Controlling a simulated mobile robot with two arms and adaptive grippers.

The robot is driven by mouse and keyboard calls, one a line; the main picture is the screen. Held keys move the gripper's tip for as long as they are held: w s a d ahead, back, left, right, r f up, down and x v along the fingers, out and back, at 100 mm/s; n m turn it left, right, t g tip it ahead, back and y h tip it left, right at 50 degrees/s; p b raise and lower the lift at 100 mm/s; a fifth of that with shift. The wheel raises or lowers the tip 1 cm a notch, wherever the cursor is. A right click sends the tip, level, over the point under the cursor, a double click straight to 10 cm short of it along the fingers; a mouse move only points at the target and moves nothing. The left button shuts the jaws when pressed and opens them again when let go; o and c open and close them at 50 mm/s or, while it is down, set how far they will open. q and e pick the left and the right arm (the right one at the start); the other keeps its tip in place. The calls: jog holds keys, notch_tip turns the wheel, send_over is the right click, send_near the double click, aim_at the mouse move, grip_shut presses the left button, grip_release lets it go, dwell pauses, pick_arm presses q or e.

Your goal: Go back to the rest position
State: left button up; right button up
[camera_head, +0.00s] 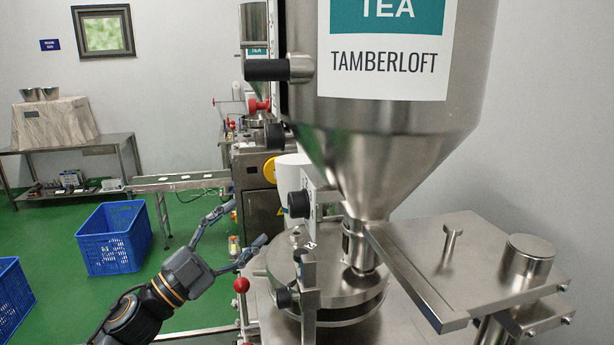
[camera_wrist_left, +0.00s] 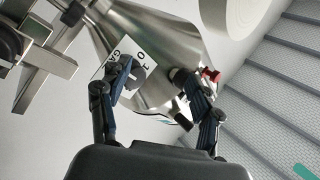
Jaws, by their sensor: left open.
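My left gripper (camera_head: 246,226) reaches in from the lower left in the head view. Its two fingers are spread apart with nothing between them, left of the metal tea machine. In the left wrist view the open fingers (camera_wrist_left: 156,78) show in front of a shiny metal cone (camera_wrist_left: 165,45) and a white label with dark marks (camera_wrist_left: 123,60). I cannot tell whether a fingertip touches anything there. My right gripper is in neither view.
The tea machine's steel hopper (camera_head: 390,150) and round plate (camera_head: 340,285) fill the right side. A red ball knob (camera_head: 241,285) is close below my left gripper. A conveyor (camera_head: 180,181) and a blue crate (camera_head: 114,238) stand farther back; green floor lies open between.

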pick_arm(q)
jog(key=s+a+f+n+y, duration=0.2)
jog(key=f+n+y, duration=0.3)
jog(key=f, duration=0.3)
jog(key=s+a+f+n+y, duration=0.2)
jog(key=a+f+n+y, duration=0.1)
jog(key=f+n+y, duration=0.3)
jog(key=s+a+f+n+y, duration=0.25)
jog(key=f+n+y, duration=0.2)
jog(key=f, duration=0.45)
jog(key=s+f+n+g, duration=0.1)
jog(key=s+f+g, duration=0.4)
jog(key=s, duration=0.4)
jog(key=s+f+g+y, duration=0.1)
jog(key=s+f+g, duration=0.2)
jog(key=s+f, duration=0.45)
jog(key=s+f+n+g, duration=0.1)
jog(key=s+f+g, duration=0.3)
jog(key=s, duration=0.6)
notch_tip(320, 180, down, 30)
jog(key=g+b, duration=0.1)
jog(key=b, duration=0.4)
jog(key=s+a+f+g+b, duration=0.1)
jog(key=s+a+f+b, duration=0.2)
jog(key=s+f, duration=1.5)
notch_tip(320, 180, down, 4)
jog(key=shift+r+g+b, duration=0.1)
jog(key=shift+g+b, duration=0.2)
jog(key=shift+b, duration=0.65)
